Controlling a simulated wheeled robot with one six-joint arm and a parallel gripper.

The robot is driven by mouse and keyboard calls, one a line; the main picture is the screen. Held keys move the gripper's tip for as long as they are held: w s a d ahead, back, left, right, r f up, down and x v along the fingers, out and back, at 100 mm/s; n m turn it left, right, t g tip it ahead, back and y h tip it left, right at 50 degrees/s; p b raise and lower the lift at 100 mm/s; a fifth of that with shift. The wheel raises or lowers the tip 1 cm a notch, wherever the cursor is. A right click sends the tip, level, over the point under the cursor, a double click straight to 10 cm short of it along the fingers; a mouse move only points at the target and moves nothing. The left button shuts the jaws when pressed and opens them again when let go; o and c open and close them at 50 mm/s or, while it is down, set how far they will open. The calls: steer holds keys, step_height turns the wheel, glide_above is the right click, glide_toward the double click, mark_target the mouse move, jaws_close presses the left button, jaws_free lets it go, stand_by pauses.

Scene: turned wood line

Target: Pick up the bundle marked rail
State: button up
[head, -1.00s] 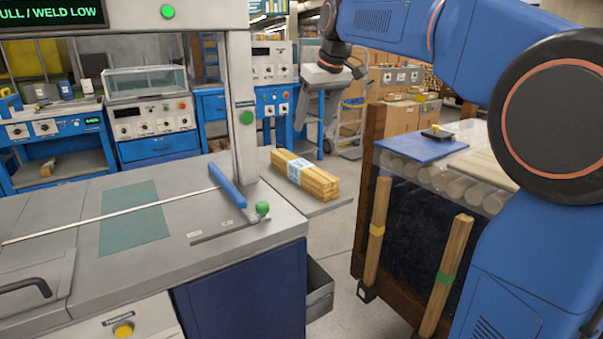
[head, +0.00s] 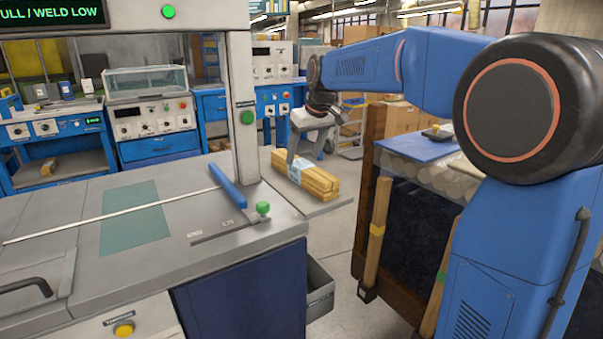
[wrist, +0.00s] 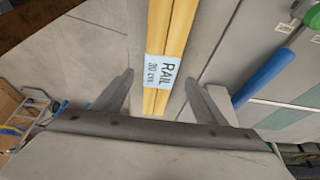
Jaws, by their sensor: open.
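The bundle marked rail (head: 308,178) is a stack of pale wooden strips with a light blue paper band. It lies on a grey side shelf (head: 327,207) at the right end of the machine bench. In the wrist view the bundle (wrist: 173,38) runs up the middle, and its label (wrist: 162,73) reads "RAIL 310 cm". My gripper (head: 293,160) is over the bundle, beside its band. In the wrist view my gripper (wrist: 158,85) is open, with one finger on each side of the bundle and visible gaps between.
A machine post (head: 240,100) rises left of the bundle. On the right stands a dark bin (head: 405,240) with upright wooden posts. Bare floor (head: 345,260) lies between bench and bin.

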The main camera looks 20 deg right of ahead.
mark_target(302, 164)
steer(key=x, duration=0.5)
steer(key=shift+s, duration=0.2)
steer(key=shift+d, duration=0.1)
steer(key=shift+c, duration=0.3)
steer(key=c, duration=1.5)
